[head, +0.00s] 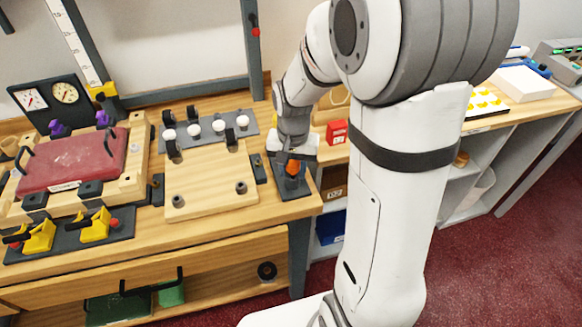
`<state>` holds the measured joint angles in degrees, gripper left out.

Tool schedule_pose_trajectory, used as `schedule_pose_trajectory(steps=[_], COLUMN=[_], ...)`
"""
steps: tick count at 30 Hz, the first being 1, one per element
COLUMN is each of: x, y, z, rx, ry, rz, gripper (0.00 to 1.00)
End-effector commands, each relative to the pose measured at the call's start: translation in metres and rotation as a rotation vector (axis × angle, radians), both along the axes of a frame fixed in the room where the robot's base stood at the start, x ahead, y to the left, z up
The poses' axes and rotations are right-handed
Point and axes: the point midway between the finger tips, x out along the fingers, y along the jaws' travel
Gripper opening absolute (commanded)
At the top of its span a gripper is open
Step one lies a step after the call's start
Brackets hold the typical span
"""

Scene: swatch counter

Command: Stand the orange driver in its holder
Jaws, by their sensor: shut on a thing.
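The orange driver (293,168) shows as a small orange piece just under my gripper (291,158), near the right end of the wooden counter. My gripper points down and is shut on the driver. A dark grey stand (292,190), which looks like the holder, sits on the counter directly below. The driver's lower part is over or in this stand; I cannot tell how deep it sits or whether it touches. The driver looks roughly upright. My arm links hide the area to the right.
Left of the stand is a wooden board (210,180) with white knobs on a grey strip behind it. Farther left are a red pad (75,160) and yellow clamps (95,225). A red box (337,133) stands behind right. The counter's front edge is close.

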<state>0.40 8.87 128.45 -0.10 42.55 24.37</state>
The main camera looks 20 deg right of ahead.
Motion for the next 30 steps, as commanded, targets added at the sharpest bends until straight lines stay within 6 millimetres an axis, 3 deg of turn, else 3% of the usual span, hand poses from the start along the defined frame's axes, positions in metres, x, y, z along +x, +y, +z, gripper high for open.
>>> schedule_pose_trajectory(steps=[20,21,30], x=[0.0003,0.0003,0.0002], y=[-0.0001,-0.0001,-0.0001], z=[-0.0071,-0.0071,-0.0072], rx=[0.000,0.000,0.000], ry=[-0.001,-0.001,0.000], rz=[0.000,0.000,0.000], gripper=[0.10,0.34,0.58])
